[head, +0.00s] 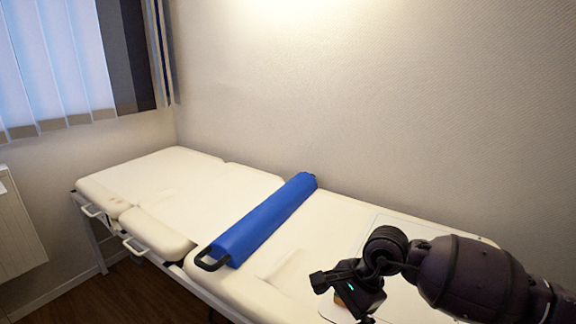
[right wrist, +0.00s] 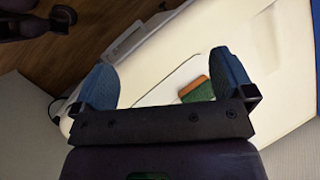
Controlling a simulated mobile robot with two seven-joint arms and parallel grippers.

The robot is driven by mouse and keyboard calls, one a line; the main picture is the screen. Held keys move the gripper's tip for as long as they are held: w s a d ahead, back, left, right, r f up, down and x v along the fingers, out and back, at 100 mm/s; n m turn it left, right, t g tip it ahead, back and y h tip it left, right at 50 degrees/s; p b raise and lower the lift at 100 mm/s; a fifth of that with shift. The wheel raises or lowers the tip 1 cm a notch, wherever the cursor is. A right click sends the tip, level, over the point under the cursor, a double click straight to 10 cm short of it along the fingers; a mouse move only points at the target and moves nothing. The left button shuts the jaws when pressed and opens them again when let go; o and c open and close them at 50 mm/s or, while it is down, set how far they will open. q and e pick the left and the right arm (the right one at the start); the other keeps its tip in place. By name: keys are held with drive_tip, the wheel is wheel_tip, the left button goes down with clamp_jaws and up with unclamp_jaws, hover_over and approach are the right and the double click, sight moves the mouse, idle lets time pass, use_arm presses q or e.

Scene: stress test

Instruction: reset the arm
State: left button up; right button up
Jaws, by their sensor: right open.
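My right arm comes in from the right in the head view, and its gripper (head: 343,297) is over the near right part of the white bed. In the right wrist view the two blue fingers of the gripper (right wrist: 163,70) are wide apart with nothing held between them. A small green and orange block (right wrist: 200,92) lies on a pale flat panel (right wrist: 165,82) below the gripper, near the right finger. In the head view the block is mostly hidden behind the gripper. My left gripper is in neither view.
The white padded bed (head: 150,185) stands along a plain wall (head: 380,100). A blue bolster (head: 265,220) with a black handle lies across it. A window with blinds (head: 55,60) and a white radiator (head: 18,225) are at the left. The bed's far left part is clear.

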drive_tip(key=a+r+m+t+y+p, duration=0.1)
drive_tip(key=a+r+m+t+y, duration=0.25)
drive_tip(key=r+m+y, duration=0.55)
drive_tip(key=a+r+m+t+y, duration=0.3)
drive_tip(key=a+r+m+y, duration=0.25)
drive_tip(key=r+m, duration=0.4)
drive_tip(key=s+d+f+m+t+h+p, duration=0.15)
drive_tip(key=d+f+m+t+h, duration=0.5)
drive_tip(key=m, duration=0.95)
drive_tip(key=s+d+f+m+t+h, duration=0.25)
drive_tip(key=d+f+m+h, duration=0.7)
drive_tip(key=m, duration=0.75)
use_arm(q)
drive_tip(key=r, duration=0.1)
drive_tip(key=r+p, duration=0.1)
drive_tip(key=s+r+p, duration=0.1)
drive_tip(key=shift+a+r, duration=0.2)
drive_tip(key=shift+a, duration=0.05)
use_arm(e)
drive_tip(key=s+d+f+m+g+h, duration=0.1)
drive_tip(key=s+d+f+m+g, duration=0.1)
drive_tip(key=s+d+f, duration=0.3)
drive_tip(key=s+d+f+m+g+h, duration=0.2)
drive_tip(key=s+d+f+m, duration=0.3)
drive_tip(key=s+f, duration=0.7)
drive_tip(key=s, duration=0.6)
drive_tip(key=shift+d, duration=0.25)
